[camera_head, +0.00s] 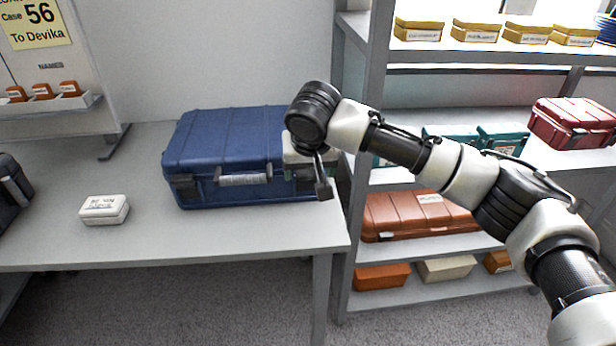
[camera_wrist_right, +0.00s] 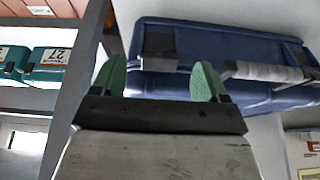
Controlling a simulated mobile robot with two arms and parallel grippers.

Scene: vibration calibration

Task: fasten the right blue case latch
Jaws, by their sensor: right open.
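The blue case (camera_head: 225,140) stands closed on the grey table, its front with a grey handle (camera_head: 243,179) facing me. Its left latch (camera_head: 184,188) shows dark on the front. My right gripper (camera_head: 322,185) is at the case's front right corner and hides the right latch in the head view. In the right wrist view my right gripper (camera_wrist_right: 158,82) is open, its green fingers apart with nothing between them. The right latch (camera_wrist_right: 158,46) shows just beyond the fingers, on the blue case (camera_wrist_right: 205,50); I cannot tell whether it is fastened. My left gripper is not in view.
A small white labelled box (camera_head: 104,209) stands on the table (camera_head: 150,240) left of the case. A dark case (camera_head: 14,186) is at the left edge. A shelf rack (camera_head: 400,290) with several boxes stands close on the right. The table front is clear.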

